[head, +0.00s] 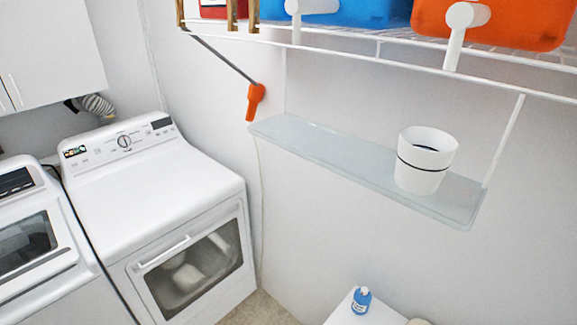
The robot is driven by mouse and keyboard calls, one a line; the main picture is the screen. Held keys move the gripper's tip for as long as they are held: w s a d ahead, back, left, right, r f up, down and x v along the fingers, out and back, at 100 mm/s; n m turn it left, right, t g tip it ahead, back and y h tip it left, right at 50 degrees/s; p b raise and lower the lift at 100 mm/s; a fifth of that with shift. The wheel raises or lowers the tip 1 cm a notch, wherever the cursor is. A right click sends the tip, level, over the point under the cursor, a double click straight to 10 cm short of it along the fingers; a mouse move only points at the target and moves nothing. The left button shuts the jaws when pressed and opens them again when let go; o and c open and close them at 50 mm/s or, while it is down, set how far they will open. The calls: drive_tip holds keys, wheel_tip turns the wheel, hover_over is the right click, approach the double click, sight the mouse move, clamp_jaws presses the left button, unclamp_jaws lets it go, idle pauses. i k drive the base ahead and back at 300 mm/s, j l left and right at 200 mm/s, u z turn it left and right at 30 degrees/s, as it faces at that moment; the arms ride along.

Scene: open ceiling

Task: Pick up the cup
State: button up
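A white cup (421,178) with a thin dark band around it stands upright toward the right end of a pale glass-like shelf (340,150) on the wall. Its open top faces up, and a dark patch shows inside. Nothing touches the cup except the shelf beneath it. My gripper is not in the head view.
A wire shelf (377,47) with blue (365,12) and orange (505,22) containers hangs above the cup; its white brace (504,140) comes down just right of it. A dryer (170,210) stands left. A blue bottle (361,299) sits on a white surface below.

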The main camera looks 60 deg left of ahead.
sight(424, 154)
drive_tip(key=u, duration=1.85)
drive_tip(key=k+j, duration=0.15)
drive_tip(key=j+z, duration=0.05)
